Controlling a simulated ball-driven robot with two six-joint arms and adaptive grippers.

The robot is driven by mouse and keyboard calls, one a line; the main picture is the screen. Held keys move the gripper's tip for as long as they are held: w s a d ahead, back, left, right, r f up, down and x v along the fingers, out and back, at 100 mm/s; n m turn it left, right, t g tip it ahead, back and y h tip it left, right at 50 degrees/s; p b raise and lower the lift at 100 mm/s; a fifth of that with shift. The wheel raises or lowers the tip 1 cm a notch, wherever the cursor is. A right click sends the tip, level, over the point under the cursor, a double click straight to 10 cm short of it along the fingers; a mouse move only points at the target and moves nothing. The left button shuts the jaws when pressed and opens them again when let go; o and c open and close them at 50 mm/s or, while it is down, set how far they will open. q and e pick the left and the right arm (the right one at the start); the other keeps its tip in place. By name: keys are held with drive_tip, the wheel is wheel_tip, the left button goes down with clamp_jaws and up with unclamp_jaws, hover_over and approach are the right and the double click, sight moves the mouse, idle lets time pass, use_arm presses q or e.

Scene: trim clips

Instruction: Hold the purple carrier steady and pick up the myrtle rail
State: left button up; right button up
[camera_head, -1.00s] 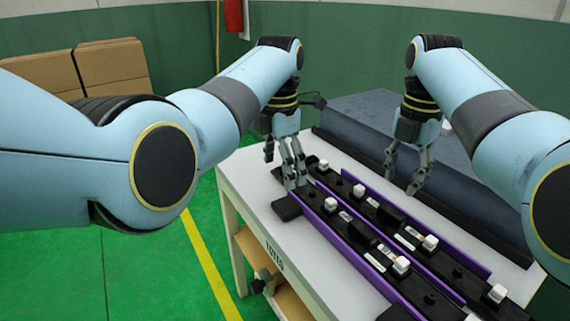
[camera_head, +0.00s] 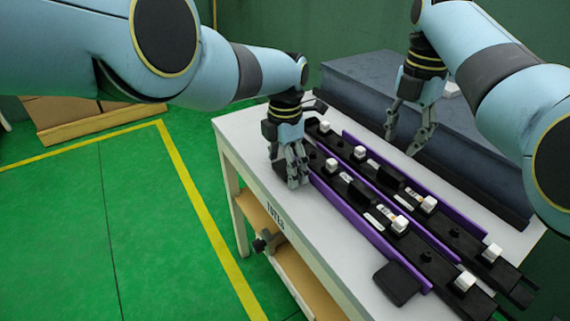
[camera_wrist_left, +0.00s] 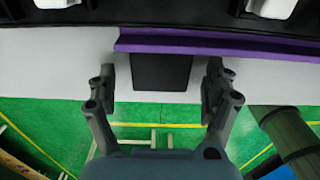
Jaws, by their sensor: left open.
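The purple carrier (camera_head: 352,213) lies lengthwise on the white table, its purple walls running beside long dark rails. One dark rail (camera_head: 426,257) is on the near side and another (camera_head: 455,232) on the far side, both with white blocks on them. I cannot tell by colour which one is the myrtle rail. My left gripper (camera_head: 297,183) is open at the carrier's far-left end. In the left wrist view its fingers (camera_wrist_left: 160,95) stand on both sides of a black tab (camera_wrist_left: 162,72) beside the purple wall (camera_wrist_left: 215,45). My right gripper (camera_head: 407,143) hangs open and empty above the far side.
A second black tab (camera_head: 397,284) sticks out at the carrier's near end. A large blue-grey block (camera_head: 360,85) stands behind the carrier. The white tabletop (camera_head: 290,215) is clear along the front edge. Cardboard boxes (camera_head: 85,115) stand on the floor at left.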

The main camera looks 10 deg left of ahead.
idle(0.3)
use_arm(q)
drive_tip(key=c, duration=1.4)
use_arm(e)
drive_tip(key=shift+o, duration=1)
